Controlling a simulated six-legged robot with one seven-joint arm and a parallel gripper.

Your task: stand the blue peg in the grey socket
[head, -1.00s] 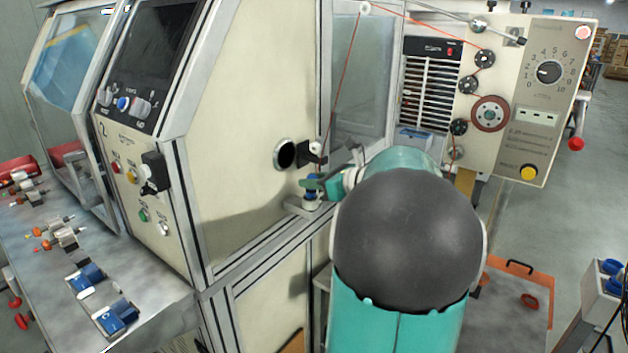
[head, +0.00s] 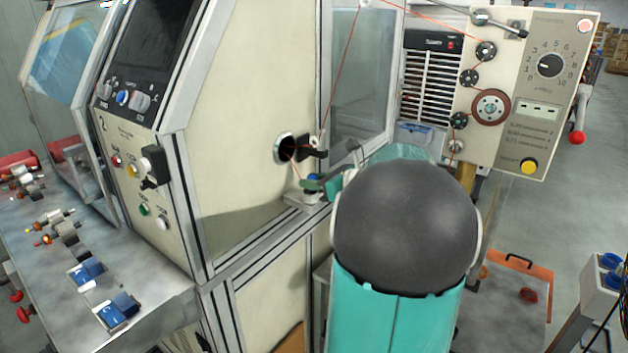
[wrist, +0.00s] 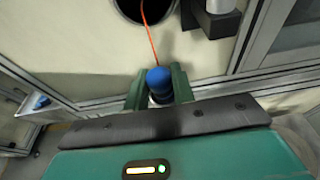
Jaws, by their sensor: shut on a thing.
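My gripper (wrist: 159,88) is shut on the blue peg, its green jaws on either side. The peg's round blue top (wrist: 158,79) shows between the jaws in the wrist view, and the peg looks about upright. In the head view a little of the blue (head: 313,180) shows beside the green fingers (head: 318,186). The grey socket (head: 300,199) is a small block on the machine's ledge, right under the peg. Whether the peg is seated in it or just above is hidden by the jaws.
An orange wire (wrist: 151,40) runs from the round hole (head: 284,149) in the cream panel toward the peg. A black bracket (head: 314,154) sticks out beside the hole, close above my gripper. A glass panel (head: 358,90) stands behind. The bench (head: 60,270) lies left.

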